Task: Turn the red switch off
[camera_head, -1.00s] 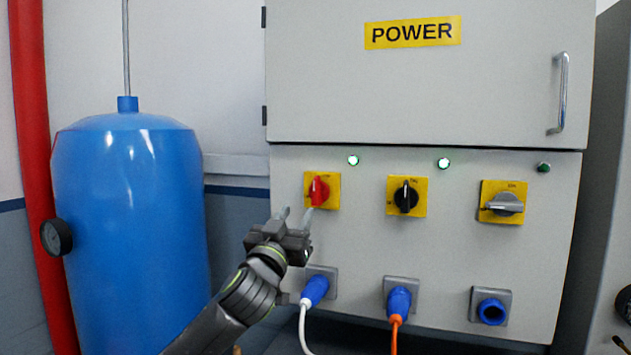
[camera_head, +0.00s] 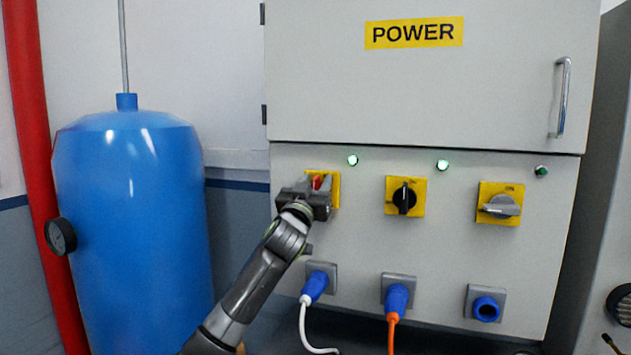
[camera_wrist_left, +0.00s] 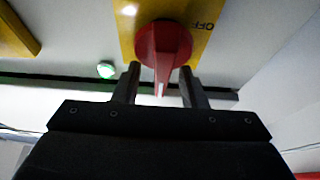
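The red switch (camera_head: 317,181) sits on a yellow plate (camera_head: 335,190) at the left of the power cabinet's lower panel. In the head view it is mostly hidden behind my left gripper (camera_head: 317,184). In the left wrist view the red switch (camera_wrist_left: 163,45) shows its knob pointing toward the gripper, with "OFF" on the plate to its right. The two fingers of my left gripper (camera_wrist_left: 160,80) are open, one on each side of the knob's handle, with gaps showing. My right gripper is not in view.
A black switch (camera_head: 405,197) and a grey switch (camera_head: 501,206) are to the right on the same panel. Blue plugs (camera_head: 316,286) with cables are below. Green lights (camera_head: 352,160) glow above the red and black switches. A blue tank (camera_head: 130,230) stands at left.

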